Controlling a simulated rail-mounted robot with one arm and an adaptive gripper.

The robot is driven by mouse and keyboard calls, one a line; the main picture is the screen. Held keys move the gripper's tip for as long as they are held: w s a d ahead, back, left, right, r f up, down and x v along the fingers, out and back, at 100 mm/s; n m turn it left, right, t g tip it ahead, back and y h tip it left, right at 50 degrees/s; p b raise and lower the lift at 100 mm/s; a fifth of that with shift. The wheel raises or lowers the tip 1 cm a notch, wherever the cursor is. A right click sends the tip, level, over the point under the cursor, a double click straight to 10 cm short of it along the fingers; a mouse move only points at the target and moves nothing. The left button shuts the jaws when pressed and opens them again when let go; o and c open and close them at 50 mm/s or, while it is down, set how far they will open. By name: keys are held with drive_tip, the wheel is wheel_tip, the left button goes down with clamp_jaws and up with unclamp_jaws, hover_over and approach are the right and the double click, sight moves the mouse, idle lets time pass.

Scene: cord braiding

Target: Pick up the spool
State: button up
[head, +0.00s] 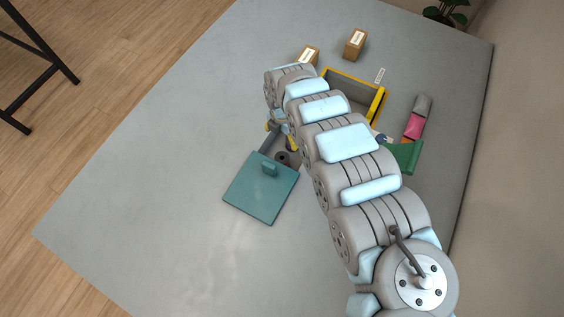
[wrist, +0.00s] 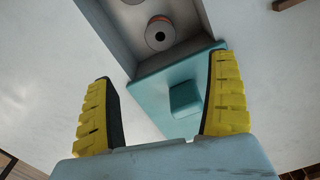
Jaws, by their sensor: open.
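In the head view the spool (head: 282,157) shows beside my arm, and the rest of the box is largely hidden. A teal lid (wrist: 155,84) with a square knob lies across or against the box's edge; I cannot tell which. The lid (head: 252,195) also shows in the head view. My gripper (wrist: 161,68) is open, with its two yellow fingers apart and nothing between them. It is over the box area, apart from the spool.
A yellow-rimmed bin (head: 377,106) stands behind my arm. Two cardboard boxes (head: 355,44) (head: 308,55) are at the back. A pink-and-grey item (head: 414,126) and a green piece (head: 408,155) lie right. The table's left and front are clear.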

drive_tip(key=b, duration=0.4)
approach(283, 157)
drive_tip(key=f, duration=0.5)
drive_tip(key=shift+a, duration=0.25)
drive_tip(key=shift+d+f+b, duration=0.2)
drive_tip(key=shift+f+b, duration=1.5)
drive_tip(key=shift+f, duration=1.35)
drive_tip(key=shift+c, duration=0.2)
drive_tip(key=c, duration=1.3)
